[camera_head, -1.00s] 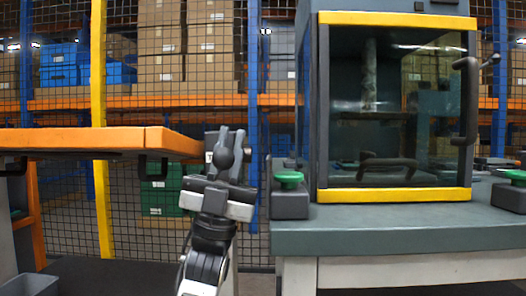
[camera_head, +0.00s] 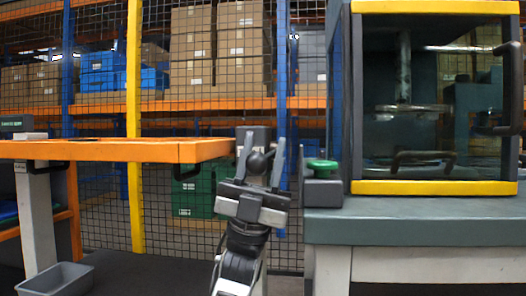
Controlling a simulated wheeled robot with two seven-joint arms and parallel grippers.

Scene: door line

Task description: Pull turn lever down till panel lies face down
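My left gripper (camera_head: 262,165) is upright at the right end of an orange-edged top (camera_head: 120,151). Its two fingers stand apart with a dark round knob (camera_head: 259,163) between them; a narrow gap shows beside the right finger. The knob may be the turn lever's end, but its stem is hidden by my gripper. A grey block (camera_head: 262,132) shows behind the fingers. I cannot tell for sure which part is the panel; the orange-edged top lies level, with dark handles under its edge. My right gripper is not in view.
A grey-green bench (camera_head: 420,222) stands close on the right, with a green button (camera_head: 322,165) and a glass-doored cabinet with yellow bars (camera_head: 435,188). A grey bin (camera_head: 55,280) sits low at left. A mesh fence and shelves stand behind.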

